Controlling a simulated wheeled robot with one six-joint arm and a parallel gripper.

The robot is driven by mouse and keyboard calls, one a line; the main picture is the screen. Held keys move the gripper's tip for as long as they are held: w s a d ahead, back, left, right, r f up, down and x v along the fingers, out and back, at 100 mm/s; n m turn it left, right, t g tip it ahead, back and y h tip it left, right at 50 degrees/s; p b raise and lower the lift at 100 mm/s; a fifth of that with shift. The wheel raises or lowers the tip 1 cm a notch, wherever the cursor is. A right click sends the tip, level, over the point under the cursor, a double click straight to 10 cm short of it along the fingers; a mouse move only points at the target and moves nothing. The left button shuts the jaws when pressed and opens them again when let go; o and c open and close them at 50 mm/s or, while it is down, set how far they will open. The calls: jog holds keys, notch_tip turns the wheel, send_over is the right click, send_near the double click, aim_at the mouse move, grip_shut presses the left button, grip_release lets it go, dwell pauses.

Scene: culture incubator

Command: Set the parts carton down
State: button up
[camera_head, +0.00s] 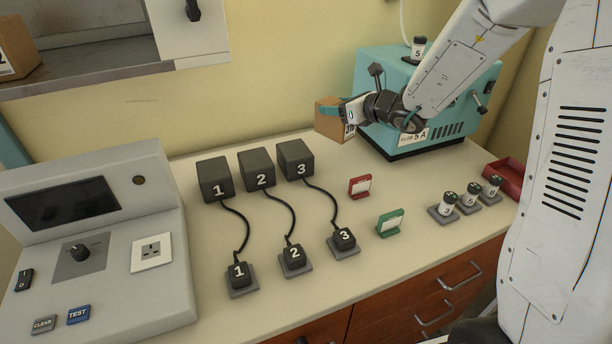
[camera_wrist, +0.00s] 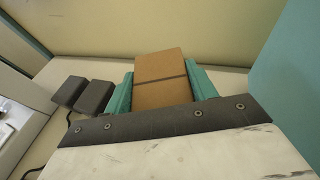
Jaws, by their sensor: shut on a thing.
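The carton is close to the back of the counter (camera_head: 290,215). I cannot tell whether its underside touches the counter.
The teal machine (camera_head: 440,135) stands just right of the carton. Black boxes 1 (camera_head: 215,180), 2 (camera_head: 256,170) and 3 (camera_head: 295,160) are to its left, with cables. A red card holder (camera_head: 360,186) and a green one (camera_head: 391,222) stand in front. Another carton (camera_head: 15,50) is on a shelf.

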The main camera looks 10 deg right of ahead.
aim_at(334, 136)
jog(key=f, duration=0.5)
jog(key=shift+w+f, duration=0.15)
jog(key=shift+w, duration=0.15)
jog(key=shift+f, duration=2.1)
jog(key=shift+f, duration=0.2)
jog(key=o, duration=1.1)
jog(key=shift+o, duration=0.2)
